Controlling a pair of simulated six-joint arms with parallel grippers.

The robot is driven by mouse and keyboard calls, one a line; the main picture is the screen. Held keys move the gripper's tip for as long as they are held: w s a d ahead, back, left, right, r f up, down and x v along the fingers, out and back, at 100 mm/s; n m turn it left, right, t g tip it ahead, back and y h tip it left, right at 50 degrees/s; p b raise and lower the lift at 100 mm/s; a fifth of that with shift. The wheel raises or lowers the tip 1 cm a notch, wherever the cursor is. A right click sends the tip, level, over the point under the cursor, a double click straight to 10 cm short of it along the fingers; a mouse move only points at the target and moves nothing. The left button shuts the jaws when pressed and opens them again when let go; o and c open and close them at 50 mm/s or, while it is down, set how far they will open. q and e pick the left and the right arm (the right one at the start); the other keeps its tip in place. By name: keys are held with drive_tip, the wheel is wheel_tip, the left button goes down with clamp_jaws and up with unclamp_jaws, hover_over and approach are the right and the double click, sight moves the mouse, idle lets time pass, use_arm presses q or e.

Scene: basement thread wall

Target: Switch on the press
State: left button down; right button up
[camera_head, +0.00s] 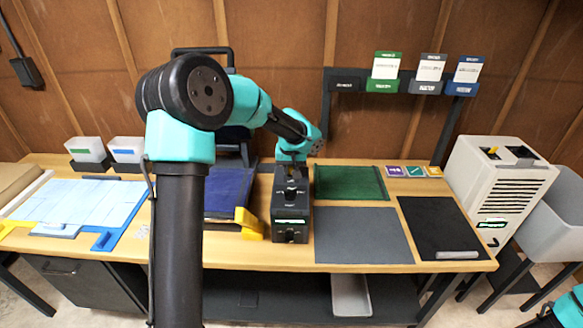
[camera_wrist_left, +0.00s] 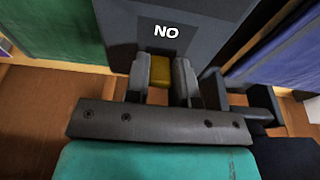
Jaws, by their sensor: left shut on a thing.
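A dark grey box-shaped device (camera_head: 290,222), which looks like the press, stands upright at the middle of the table with a small green-and-white strip on its front. My left gripper (camera_head: 291,166) is at the back of its top. In the left wrist view, the gripper (camera_wrist_left: 160,80) is shut on a small yellow part (camera_wrist_left: 160,67), likely a switch tab. A white label, seen as "NO" in this turned view, sits beside it on the device's dark face (camera_wrist_left: 190,14). The gripper hides the tab in the head view. My right gripper is out of view.
A green mat (camera_head: 350,182) lies right of the device, and a dark blue mat (camera_head: 228,190) lies left. A grey mat (camera_head: 362,235) and a black mat (camera_head: 440,229) cover the right front. A white cabinet (camera_head: 497,190) stands beyond the table's right end.

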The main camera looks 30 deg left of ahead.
use_arm(q)
drive_tip(key=shift+s+d+t+y, duration=0.15)
drive_tip(key=shift+t+y, duration=0.25)
drive_tip(key=shift+t, duration=0.3)
drive_tip(key=c, duration=1)
unclamp_jaws()
drive_tip(key=shift+o, duration=0.2)
drive_tip(key=v, duration=1.7)
drive_tip(key=shift+r, duration=0.15)
